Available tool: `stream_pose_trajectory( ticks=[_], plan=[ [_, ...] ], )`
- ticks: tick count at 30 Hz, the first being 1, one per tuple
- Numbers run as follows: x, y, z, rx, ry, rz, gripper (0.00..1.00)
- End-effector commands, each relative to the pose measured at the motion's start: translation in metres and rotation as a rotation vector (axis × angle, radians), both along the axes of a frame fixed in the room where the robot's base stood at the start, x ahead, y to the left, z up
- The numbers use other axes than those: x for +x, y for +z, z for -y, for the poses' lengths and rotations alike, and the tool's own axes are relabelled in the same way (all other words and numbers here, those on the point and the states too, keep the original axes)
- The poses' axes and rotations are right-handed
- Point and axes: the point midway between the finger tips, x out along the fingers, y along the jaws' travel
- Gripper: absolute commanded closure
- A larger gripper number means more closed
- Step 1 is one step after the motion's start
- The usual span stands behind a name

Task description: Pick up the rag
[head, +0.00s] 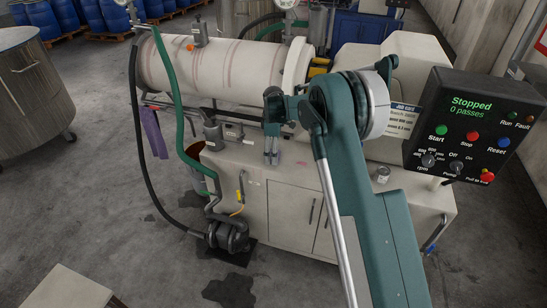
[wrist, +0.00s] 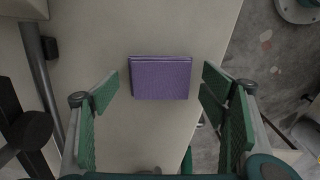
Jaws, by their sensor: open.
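In the wrist view a purple folded rag (wrist: 160,78) lies flat on a pale beige surface (wrist: 100,35). It sits between the lines of my open green-padded fingers, ahead of their tips, and nothing is held. My gripper (wrist: 160,95) spans wider than the rag. In the head view my gripper (head: 272,150) points down over the machine's beige bench top, in front of the pale cylinder. A purple cloth (head: 153,132) hangs at the left end of the machine in the head view. I cannot tell whether it is the same rag.
The pale horizontal cylinder (head: 220,65) lies behind my gripper. Green and black hoses run down on the left to a pump (head: 228,236). A control panel (head: 475,125) reading "Stopped" stands at right. A small can (head: 383,174) stands on the bench.

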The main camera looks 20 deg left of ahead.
Motion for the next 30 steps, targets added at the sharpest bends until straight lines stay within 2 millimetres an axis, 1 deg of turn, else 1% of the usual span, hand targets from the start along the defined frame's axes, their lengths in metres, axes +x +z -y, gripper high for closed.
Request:
stream_pose_trajectory(
  ticks=[5,8,12,23,26,30],
  plan=[
    [0.000,0.000,0.000,0.000,0.000,0.000,0.28],
    [0.000,0.000,0.000,0.000,0.000,0.000,0.39],
    [0.000,0.000,0.000,0.000,0.000,0.000,0.56],
    [0.000,0.002,0.000,0.000,0.000,0.000,0.56],
    [0.000,0.006,0.000,0.000,0.000,0.000,0.56],
    [0.000,0.018,0.000,0.000,0.000,0.000,0.56]
  ],
)
